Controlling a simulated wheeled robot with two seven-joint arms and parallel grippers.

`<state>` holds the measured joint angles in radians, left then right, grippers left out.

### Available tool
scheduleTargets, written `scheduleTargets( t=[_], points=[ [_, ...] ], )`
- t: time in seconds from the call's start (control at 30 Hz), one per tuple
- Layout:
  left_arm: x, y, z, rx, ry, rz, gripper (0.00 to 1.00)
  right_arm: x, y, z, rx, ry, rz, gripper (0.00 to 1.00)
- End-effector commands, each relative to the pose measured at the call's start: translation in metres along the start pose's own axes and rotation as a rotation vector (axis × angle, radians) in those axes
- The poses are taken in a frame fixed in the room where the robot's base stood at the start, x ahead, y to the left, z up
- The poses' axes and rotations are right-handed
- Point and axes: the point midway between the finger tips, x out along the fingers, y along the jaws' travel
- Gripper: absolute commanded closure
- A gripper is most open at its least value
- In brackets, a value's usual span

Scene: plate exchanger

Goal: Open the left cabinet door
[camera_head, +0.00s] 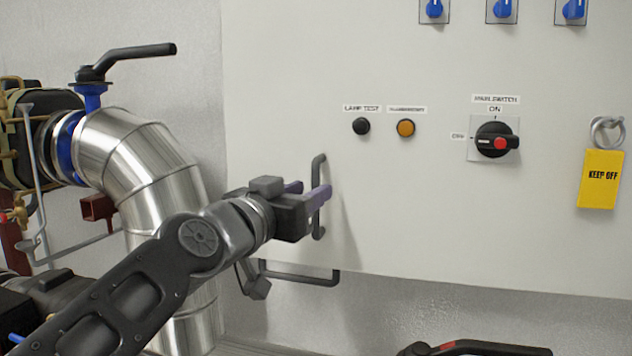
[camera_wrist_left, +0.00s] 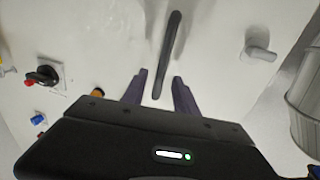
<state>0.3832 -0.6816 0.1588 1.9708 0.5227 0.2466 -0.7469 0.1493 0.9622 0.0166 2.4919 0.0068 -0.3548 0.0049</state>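The cabinet door (camera_head: 400,220) is a pale, flat panel and looks closed; its edges are only partly in view. A dark grey bar handle (camera_head: 319,165) stands upright on it at the left. My left gripper (camera_head: 308,192) is at this handle, with its purple fingers apart. In the left wrist view the handle (camera_wrist_left: 171,45) runs down so that its end lies between the two open fingertips (camera_wrist_left: 158,85). I cannot tell whether a finger touches it. My right gripper is not in view.
A black main switch (camera_head: 493,140), a black lamp test button (camera_head: 361,126), an orange button (camera_head: 405,128) and a yellow tag (camera_head: 601,178) are on the panel. A silver pipe (camera_head: 150,165) stands left of the cabinet. A black lever with red (camera_head: 475,348) shows at the bottom right.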

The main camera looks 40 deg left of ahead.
Motion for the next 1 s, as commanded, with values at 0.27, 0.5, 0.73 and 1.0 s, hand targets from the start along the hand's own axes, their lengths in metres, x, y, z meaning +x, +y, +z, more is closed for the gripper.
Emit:
scheduleTargets(
  t=[0.27,0.5,0.73,1.0],
  points=[
    [0.032,0.001,-0.001,0.0,-0.001,0.001,0.65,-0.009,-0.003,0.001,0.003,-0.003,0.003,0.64],
    [0.033,0.0,0.0,0.001,0.0,0.0,0.65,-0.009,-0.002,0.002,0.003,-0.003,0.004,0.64],
    [0.033,0.0,0.0,0.001,0.0,0.0,0.8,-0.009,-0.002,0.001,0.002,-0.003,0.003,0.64],
    [0.033,0.0,0.0,0.001,0.0,0.0,1.0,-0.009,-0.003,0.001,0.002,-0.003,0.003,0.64]
  ],
)
